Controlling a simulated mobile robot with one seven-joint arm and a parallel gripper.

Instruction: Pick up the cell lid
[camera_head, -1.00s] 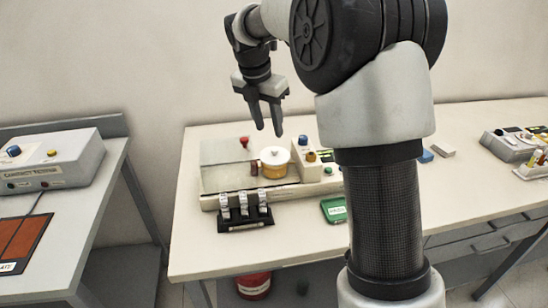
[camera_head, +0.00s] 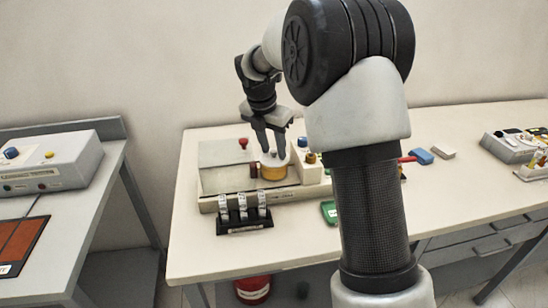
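The cell lid (camera_head: 271,162) is the white round top with a small knob on a round yellow-orange cell (camera_head: 272,173). The cell sits on the beige tester (camera_head: 222,182) on the middle table. My gripper (camera_head: 273,156) points down with its two fingers at the lid, one on each side of the knob area. A gap shows between the fingers, so it looks open. The fingers hide part of the lid and the knob. Whether they touch the lid cannot be told.
A red knob (camera_head: 243,142) stands on the tester left of the cell. A black rack (camera_head: 243,219) with several small vials stands in front. A green device (camera_head: 329,212) is partly behind my arm. Blue (camera_head: 422,157) and grey blocks lie to the right.

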